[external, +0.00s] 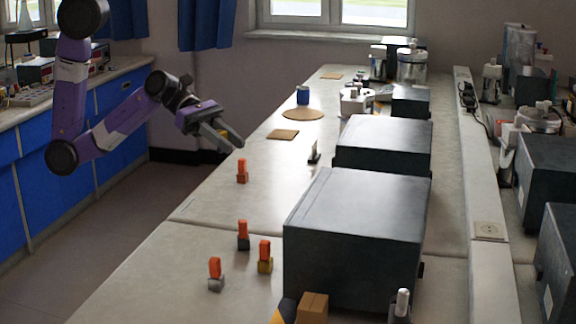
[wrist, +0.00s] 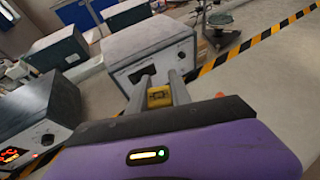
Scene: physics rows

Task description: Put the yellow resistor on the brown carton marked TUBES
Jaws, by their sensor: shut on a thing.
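My gripper (external: 234,142) is shut on the yellow resistor (wrist: 159,97), a small yellow block between the two fingers in the wrist view. In the external view my gripper is in the air near the left edge of the long bench, and only a little yellow shows at the fingers. A brown box (external: 312,307) stands at the bottom edge of the external view, partly cut off. No TUBES marking can be read on it. My gripper is well away from that box, farther up the bench.
Several small orange-topped blocks (external: 242,171) stand along the bench's left side. Two large dark cases (external: 357,232) (external: 385,143) fill the middle of the bench (external: 200,258). Flat brown mats (external: 283,134) and a blue cup (external: 303,95) are farther back. Yellow-black tape (wrist: 263,37) crosses the wrist view.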

